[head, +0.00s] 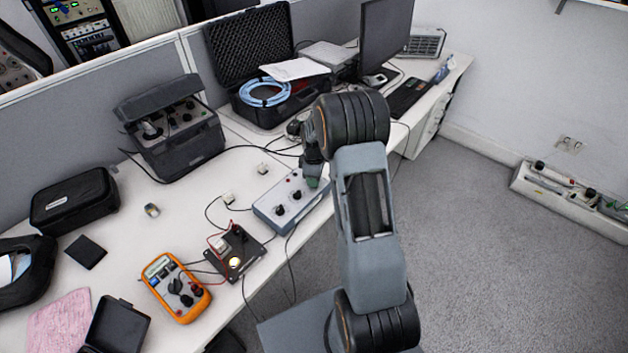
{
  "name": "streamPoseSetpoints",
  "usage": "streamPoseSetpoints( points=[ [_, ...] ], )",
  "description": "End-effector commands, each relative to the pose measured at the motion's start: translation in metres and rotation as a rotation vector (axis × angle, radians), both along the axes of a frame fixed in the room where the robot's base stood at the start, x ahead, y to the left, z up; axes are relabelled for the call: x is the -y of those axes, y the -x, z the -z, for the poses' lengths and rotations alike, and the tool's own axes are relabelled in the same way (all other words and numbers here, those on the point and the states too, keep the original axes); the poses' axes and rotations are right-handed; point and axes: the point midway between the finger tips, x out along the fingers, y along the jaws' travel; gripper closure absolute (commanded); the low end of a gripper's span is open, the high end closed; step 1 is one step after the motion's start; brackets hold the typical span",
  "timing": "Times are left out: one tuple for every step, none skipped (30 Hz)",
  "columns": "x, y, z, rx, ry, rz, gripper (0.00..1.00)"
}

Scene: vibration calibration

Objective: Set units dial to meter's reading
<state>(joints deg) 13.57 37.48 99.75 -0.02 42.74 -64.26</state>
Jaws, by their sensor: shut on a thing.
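A light grey-blue dial box (268,217) stands near the table's front edge. Its left black dial (280,209) and middle black dial (297,195) show, with a small red part on top. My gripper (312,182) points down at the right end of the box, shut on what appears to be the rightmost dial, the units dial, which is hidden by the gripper. An orange handheld meter (190,305) lies on the table at the lower left. Its display (158,266) is lit, but the digits are too small to read.
A dark board with a glowing lamp (235,263) sits between meter and dial box, with red and black leads. An open black case (262,115) holds a blue cable coil. A monitor (385,40) stands behind my arm.

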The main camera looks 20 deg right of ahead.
Motion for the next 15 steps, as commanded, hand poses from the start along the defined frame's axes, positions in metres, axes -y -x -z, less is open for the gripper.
streamPoseSetpoints(
  points=[
    [-0.0004, -0.0003, 0.0012, 0.001, -0.001, -0.037, 0.94],
    [-0.0003, -0.0004, 0.0011, 0.001, -0.001, -0.060, 0.94],
    [-0.0003, -0.0005, 0.0009, 0.001, -0.001, -0.089, 0.94],
    [-0.0003, -0.0006, 0.0008, 0.001, -0.001, -0.109, 0.94],
    [-0.0002, -0.0007, 0.0007, 0.001, -0.001, -0.130, 0.94],
    [-0.0001, -0.0008, 0.0006, 0.001, -0.001, -0.155, 0.94],
    [-0.0001, -0.0008, 0.0006, 0.001, -0.001, -0.172, 0.94],
    [-0.0002, -0.0008, 0.0005, 0.000, -0.001, -0.190, 0.94],
    [-0.0002, -0.0009, 0.0004, 0.000, -0.001, -0.210, 0.94],
    [-0.0002, -0.0009, 0.0004, 0.000, -0.001, -0.224, 0.94],
    [-0.0001, -0.0010, 0.0003, 0.000, -0.001, -0.238, 0.94],
    [-0.0001, -0.0010, 0.0003, 0.000, -0.001, -0.254, 0.94],
    [-0.0002, -0.0010, 0.0002, 0.000, -0.001, -0.264, 0.94],
    [-0.0001, -0.0011, 0.0002, 0.000, -0.001, -0.275, 0.94],
    [-0.0001, -0.0011, 0.0002, 0.000, -0.001, -0.286, 0.94]
  ],
)
